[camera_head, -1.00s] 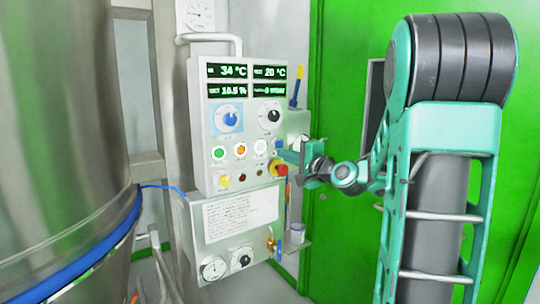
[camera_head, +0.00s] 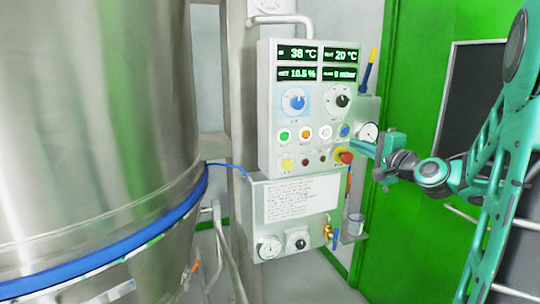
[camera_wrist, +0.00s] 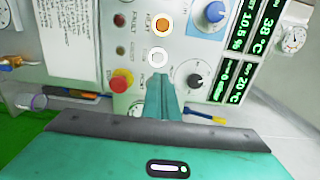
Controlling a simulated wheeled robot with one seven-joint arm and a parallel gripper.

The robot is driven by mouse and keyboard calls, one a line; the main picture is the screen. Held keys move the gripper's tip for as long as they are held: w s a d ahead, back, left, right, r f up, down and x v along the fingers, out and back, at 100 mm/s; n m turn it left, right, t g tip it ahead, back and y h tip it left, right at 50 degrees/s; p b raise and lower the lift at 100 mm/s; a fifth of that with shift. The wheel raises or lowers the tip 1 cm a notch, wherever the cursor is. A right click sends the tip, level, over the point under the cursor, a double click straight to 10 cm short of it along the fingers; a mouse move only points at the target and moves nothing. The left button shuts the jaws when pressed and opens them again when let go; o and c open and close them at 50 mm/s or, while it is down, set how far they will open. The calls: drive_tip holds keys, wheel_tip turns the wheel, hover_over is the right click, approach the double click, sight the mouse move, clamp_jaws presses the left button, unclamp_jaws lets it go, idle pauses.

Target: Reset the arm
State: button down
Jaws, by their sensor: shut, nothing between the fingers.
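My gripper (camera_head: 358,147) is in front of the lower right part of the control panel (camera_head: 267,120), near the red emergency button (camera_head: 346,157). My arm reaches in from the right side of the head view. In the wrist view my gripper (camera_wrist: 161,82) is shut and empty, with its fingers together in front of the panel. The red button (camera_wrist: 121,80) is to the left of the fingertips there, and a white button (camera_wrist: 158,57) is just beyond them. I cannot tell whether the fingers touch the panel.
A large steel vessel (camera_head: 90,110) with a blue band fills the left. A green door (camera_head: 410,240) stands behind my arm. A brass valve (camera_head: 327,232) and a small cup (camera_head: 355,223) sit below the panel. A pen-like tool (camera_head: 369,70) stands at the panel's upper right.

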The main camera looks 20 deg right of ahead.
drive_tip(key=s+a+f+n+g, duration=0.3)
drive_tip(key=s+f+n+g, duration=0.15)
drive_tip(key=f, duration=0.35)
drive_tip(key=s+a+f+n+g, duration=0.4)
drive_tip(key=s+f, duration=0.2)
drive_tip(key=f, duration=0.2)
drive_tip(key=s+f+n+g, duration=0.1)
drive_tip(key=s+f+g, duration=0.1)
drive_tip(key=s, duration=0.6)
drive_tip(key=s+f+g, duration=0.1)
drive_tip(key=s+g, duration=0.3)
drive_tip(key=s, duration=0.4)
drive_tip(key=s+f+n+g, duration=0.1)
drive_tip(key=s+f+g, duration=0.1)
drive_tip(key=s, duration=0.6)
drive_tip(key=shift+s+a+f+n+g, duration=0.3)
drive_tip(key=shift+s+a+n+g, duration=0.05)
drive_tip(key=shift+g, duration=0.5)
drive_tip(key=shift+w+f+h, duration=0.25)
drive_tip(key=shift+w+h, duration=0.05)
drive_tip(key=shift+w, duration=0.35)
